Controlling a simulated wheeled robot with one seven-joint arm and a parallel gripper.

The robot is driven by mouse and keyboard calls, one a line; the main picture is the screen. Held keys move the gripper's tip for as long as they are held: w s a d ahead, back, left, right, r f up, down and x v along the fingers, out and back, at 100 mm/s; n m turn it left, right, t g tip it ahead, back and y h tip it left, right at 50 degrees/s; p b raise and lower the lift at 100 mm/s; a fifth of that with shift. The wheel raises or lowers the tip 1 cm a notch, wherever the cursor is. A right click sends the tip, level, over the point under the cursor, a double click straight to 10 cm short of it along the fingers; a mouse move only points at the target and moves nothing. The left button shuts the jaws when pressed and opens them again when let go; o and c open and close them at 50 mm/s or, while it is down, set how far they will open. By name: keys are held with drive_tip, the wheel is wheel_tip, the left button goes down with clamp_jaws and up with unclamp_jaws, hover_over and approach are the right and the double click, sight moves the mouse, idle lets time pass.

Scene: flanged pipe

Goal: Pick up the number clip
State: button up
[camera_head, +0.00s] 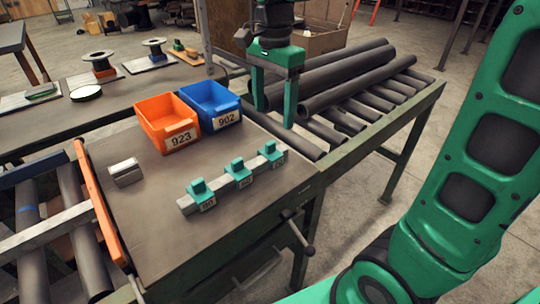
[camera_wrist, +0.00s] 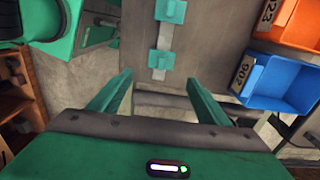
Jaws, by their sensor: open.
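Three teal clips sit in a row on a grey rail (camera_head: 220,187) on the workbench: a near-left clip (camera_head: 200,190), a middle clip (camera_head: 238,170) and a far-right clip (camera_head: 270,151). Each has a small number tag below it, too small to read surely. My gripper (camera_head: 276,115) is open and empty, pointing down above the bench's far right end, beyond the row and apart from it. In the wrist view two clips, an upper one (camera_wrist: 166,22) and a lower one (camera_wrist: 161,60), show ahead of the open fingers (camera_wrist: 158,80). The third clip is not clearly seen there.
An orange bin (camera_head: 165,113) marked 923 and a blue bin (camera_head: 212,103) marked 902 stand behind the rail. A grey block (camera_head: 125,172) lies at the left. A roller conveyor with dark pipes (camera_head: 345,80) adjoins the bench. The bench front is clear.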

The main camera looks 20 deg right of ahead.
sight(270, 141)
drive_tip(key=shift+w+a+f, duration=0.15)
drive_tip(key=shift+w+a, duration=0.05)
drive_tip(key=shift+a, duration=0.15)
drive_tip(key=shift+s+f, duration=0.1)
drive_tip(key=shift+f, duration=5.1)
drive_tip(key=c, duration=1.2)
